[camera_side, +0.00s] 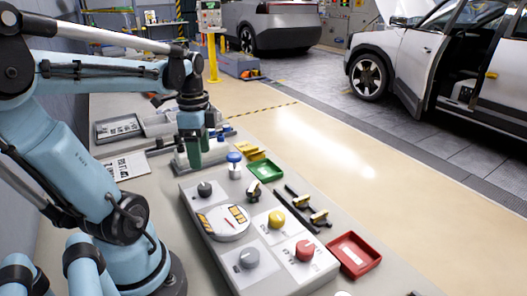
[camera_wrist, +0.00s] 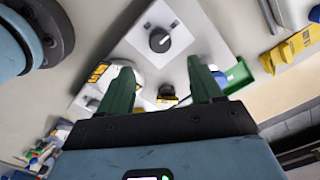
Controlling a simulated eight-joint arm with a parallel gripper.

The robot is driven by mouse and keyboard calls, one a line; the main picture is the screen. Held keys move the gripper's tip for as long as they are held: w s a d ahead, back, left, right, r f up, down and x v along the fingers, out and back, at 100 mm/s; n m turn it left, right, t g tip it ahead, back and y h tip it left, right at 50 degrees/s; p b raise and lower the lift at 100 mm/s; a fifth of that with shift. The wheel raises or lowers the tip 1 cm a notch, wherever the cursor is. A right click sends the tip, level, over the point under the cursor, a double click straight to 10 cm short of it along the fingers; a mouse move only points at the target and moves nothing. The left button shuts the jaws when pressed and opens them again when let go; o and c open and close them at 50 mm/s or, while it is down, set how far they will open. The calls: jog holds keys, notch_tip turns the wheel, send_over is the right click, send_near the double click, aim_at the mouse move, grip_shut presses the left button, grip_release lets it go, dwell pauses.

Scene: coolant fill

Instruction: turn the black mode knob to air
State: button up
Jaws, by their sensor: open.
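The black mode knob (camera_side: 205,189) is on a pale square plate at the far left corner of the grey control panel (camera_side: 258,235). The knob also shows in the wrist view (camera_wrist: 160,40), near the top centre, with a light pointer mark on its face; its labels are too small to read. My gripper (camera_side: 194,160), with green fingers, is above and behind the knob in the side view, apart from it. In the wrist view my gripper (camera_wrist: 159,65) is open with nothing between its fingers, and the knob lies beyond the fingertips.
The panel also bears a round gauge (camera_side: 222,222), a grey knob (camera_side: 249,258), a yellow knob (camera_side: 277,219) and a red knob (camera_side: 304,250). A blue-topped part (camera_side: 234,157), a green tray (camera_side: 266,170) and a red tray (camera_side: 354,254) are nearby. Black tools lie beside the panel.

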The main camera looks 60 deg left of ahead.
aim_at(205, 186)
jog(key=shift+f, duration=4.7)
jog(key=c, duration=1.1)
jog(key=shift+o, duration=0.2)
